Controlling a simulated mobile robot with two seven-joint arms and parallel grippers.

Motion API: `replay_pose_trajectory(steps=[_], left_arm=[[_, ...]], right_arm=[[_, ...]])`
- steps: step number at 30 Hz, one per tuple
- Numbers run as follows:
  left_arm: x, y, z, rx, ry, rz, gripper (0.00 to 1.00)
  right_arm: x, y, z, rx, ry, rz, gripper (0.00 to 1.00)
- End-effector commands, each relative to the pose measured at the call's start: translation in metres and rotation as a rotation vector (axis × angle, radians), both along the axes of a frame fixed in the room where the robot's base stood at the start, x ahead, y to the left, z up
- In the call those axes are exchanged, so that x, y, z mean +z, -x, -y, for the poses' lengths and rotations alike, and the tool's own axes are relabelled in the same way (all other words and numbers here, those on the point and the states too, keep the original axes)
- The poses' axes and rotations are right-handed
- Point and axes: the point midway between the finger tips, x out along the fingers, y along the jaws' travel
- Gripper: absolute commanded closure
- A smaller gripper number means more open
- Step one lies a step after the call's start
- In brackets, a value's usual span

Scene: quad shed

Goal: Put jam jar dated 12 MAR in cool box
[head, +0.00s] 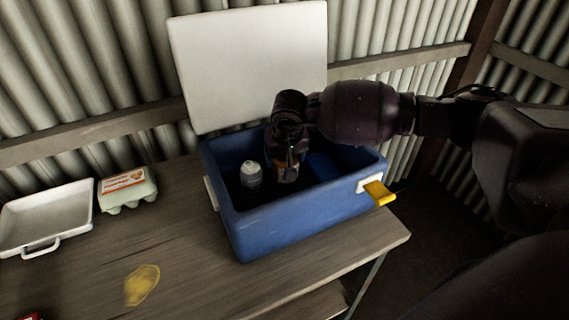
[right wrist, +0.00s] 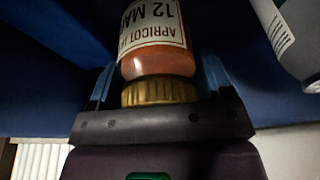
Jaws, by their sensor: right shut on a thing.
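The cool box (head: 300,215) is blue and stands on the table with its white lid (head: 248,65) raised. My right gripper (head: 287,170) reaches down into the box from above. In the right wrist view my right gripper (right wrist: 160,95) is shut on the jam jar (right wrist: 158,60), around its gold cap. The jar's white label reads "APRICOT" and "12 MA", upside down; the rest is cut off. In the head view the jam jar (head: 287,174) is partly hidden by the gripper, inside the box walls. Whether it touches the box floor cannot be told. My left gripper is not in view.
A grey-white bottle (head: 251,174) stands in the box, left of the jar; it also shows in the right wrist view (right wrist: 300,45). An egg carton (head: 127,190) and white tray (head: 48,218) are on the table left.

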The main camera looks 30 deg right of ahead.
Motion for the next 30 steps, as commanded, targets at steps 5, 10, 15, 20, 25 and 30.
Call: replay_pose_trajectory(steps=[5,10,15,20,25,30], left_arm=[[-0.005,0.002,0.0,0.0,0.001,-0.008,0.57],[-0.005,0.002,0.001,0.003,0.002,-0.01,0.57],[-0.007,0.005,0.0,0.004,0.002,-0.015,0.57],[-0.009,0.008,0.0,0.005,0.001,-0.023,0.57],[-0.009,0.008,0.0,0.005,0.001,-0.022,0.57],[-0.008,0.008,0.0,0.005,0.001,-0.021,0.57]], right_arm=[[-0.025,0.0,0.0,-0.001,0.0,-0.002,0.73],[-0.026,-0.001,0.0,0.0,-0.001,0.001,0.73],[-0.027,0.0,0.0,0.0,-0.001,0.001,0.73],[-0.031,0.0,0.0,-0.001,0.0,-0.001,0.2],[-0.031,0.0,0.0,0.0,0.001,-0.001,0.01],[-0.031,0.0,0.0,0.0,0.0,-0.002,0.01]])
